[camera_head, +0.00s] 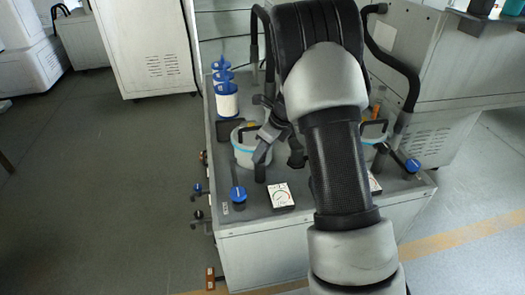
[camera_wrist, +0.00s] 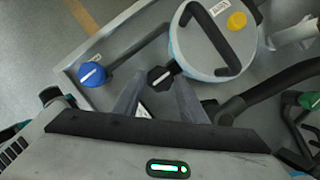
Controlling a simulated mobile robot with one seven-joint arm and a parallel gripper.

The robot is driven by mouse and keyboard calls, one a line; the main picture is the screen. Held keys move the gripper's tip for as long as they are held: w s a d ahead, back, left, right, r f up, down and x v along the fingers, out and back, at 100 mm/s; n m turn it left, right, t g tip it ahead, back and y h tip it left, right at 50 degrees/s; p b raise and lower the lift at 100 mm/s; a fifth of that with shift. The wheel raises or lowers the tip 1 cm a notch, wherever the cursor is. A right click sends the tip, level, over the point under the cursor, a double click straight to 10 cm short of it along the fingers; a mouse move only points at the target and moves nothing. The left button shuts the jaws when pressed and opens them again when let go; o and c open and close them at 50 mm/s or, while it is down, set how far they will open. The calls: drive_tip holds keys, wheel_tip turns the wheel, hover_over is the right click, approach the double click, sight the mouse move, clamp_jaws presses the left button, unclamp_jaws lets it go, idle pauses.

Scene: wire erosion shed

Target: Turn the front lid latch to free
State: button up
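The left lidded canister (camera_head: 247,154) stands on the grey cabinet top, pale with a light blue band. Its round lid (camera_wrist: 205,45) fills the upper middle of the wrist view, with a black handle and a yellow knob (camera_wrist: 237,20). A black hexagonal knob (camera_wrist: 160,78), which looks like the lid latch, sits at the lid's near edge. My gripper (camera_wrist: 158,88) is open, its two grey fingers reaching toward this knob from either side; I cannot tell whether they touch it. In the head view my gripper (camera_head: 265,143) is beside the canister, partly hidden by my arm.
A blue-knobbed lever (camera_wrist: 92,75) stands left of the fingers. A white dial gauge (camera_head: 281,196) sits at the cabinet's front. A second canister (camera_head: 374,133) is partly hidden behind my arm. White and blue filters (camera_head: 227,103) stand at back left. Black hoses curve nearby.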

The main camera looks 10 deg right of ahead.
drive_tip(key=c, duration=0.6)
drive_tip(key=shift+n+p, duration=0.3)
drive_tip(key=n+p, duration=0.1)
drive_tip(key=n+g+p, duration=0.1)
drive_tip(key=shift+w+d+r+n+y, duration=0.1)
drive_tip(key=shift+d+r+n+y, duration=0.05)
drive_tip(key=shift+n+y, duration=0.2)
drive_tip(key=n, duration=0.1)
drive_tip(key=n+g+p, duration=0.1)
drive_tip(key=n, duration=0.1)
drive_tip(key=n+p, duration=0.1)
drive_tip(key=shift+w+n+g+y, duration=0.25)
drive_tip(key=shift+n+g+y, duration=0.1)
drive_tip(key=shift+g, duration=0.05)
drive_tip(key=n+g, duration=0.1)
drive_tip(key=n, duration=0.1)
drive_tip(key=n+p, duration=0.1)
drive_tip(key=n, duration=0.1)
drive_tip(key=shift+w+g+p, duration=0.2)
drive_tip(key=shift+g+p, duration=0.1)
drive_tip(key=shift+g, duration=0.1)
drive_tip(key=n+g, duration=0.1)
drive_tip(key=n, duration=0.2)
drive_tip(key=n+h, duration=0.1)
drive_tip(key=n, duration=0.1)
drive_tip(key=shift+w+n+g, duration=0.2)
drive_tip(key=shift+n+g, duration=0.2)
